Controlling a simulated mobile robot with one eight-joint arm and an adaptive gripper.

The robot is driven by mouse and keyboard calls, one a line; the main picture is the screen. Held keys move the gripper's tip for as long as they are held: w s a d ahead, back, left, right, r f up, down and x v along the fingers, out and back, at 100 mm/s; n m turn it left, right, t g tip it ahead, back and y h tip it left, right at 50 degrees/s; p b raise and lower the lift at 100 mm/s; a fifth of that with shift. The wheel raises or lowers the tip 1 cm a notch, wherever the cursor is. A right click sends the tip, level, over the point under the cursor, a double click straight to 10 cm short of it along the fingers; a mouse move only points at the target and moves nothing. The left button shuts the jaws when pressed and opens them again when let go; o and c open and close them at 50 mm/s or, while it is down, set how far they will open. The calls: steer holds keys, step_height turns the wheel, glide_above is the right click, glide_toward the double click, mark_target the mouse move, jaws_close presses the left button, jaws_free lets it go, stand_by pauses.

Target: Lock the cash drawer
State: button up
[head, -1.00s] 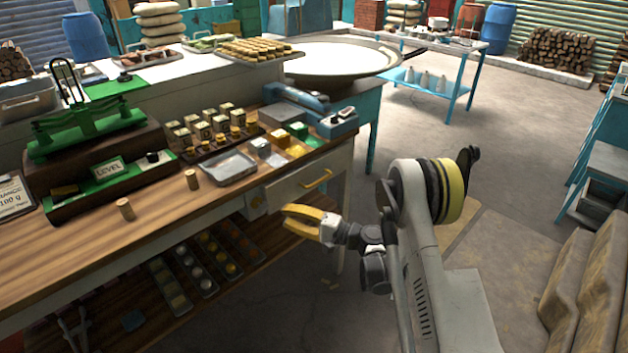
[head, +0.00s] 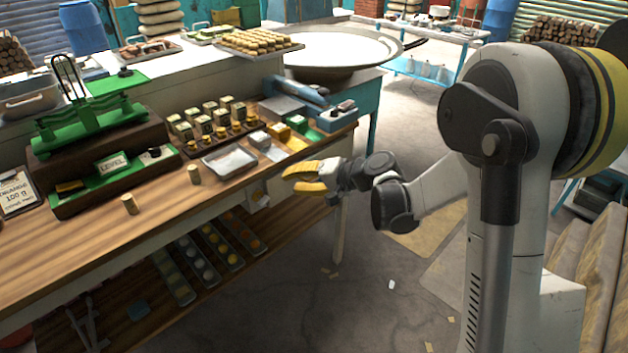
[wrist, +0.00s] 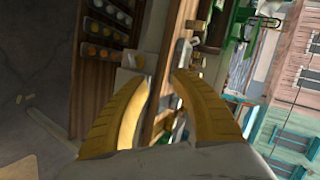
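My gripper (head: 290,178) has yellow fingers and is in front of the drawer, pointing left toward that fitting. In the wrist view my fingers (wrist: 160,80) are apart with nothing between them, and a pale square piece (wrist: 137,60) lies just beyond the tips.
The counter top (head: 90,240) holds a green scale (head: 90,125), a metal tray (head: 230,161) and several small boxes and weights. A lower shelf (head: 160,315) with several trays lies below. The floor (head: 300,310) in front is open, with small scraps on it.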

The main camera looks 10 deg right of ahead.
steer(key=s+d+r+n+h+p, duration=0.1)
steer(key=s+d+r+h, duration=0.2)
steer(key=s+r, duration=0.5)
steer(key=s+h, duration=0.1)
steer(key=s, duration=0.2)
steer(key=shift+d+n+g+p, duration=0.15)
steer(key=shift+n+g+p, duration=0.15)
steer(key=shift+g+p, duration=0.1)
steer(key=shift+w+f, duration=0.1)
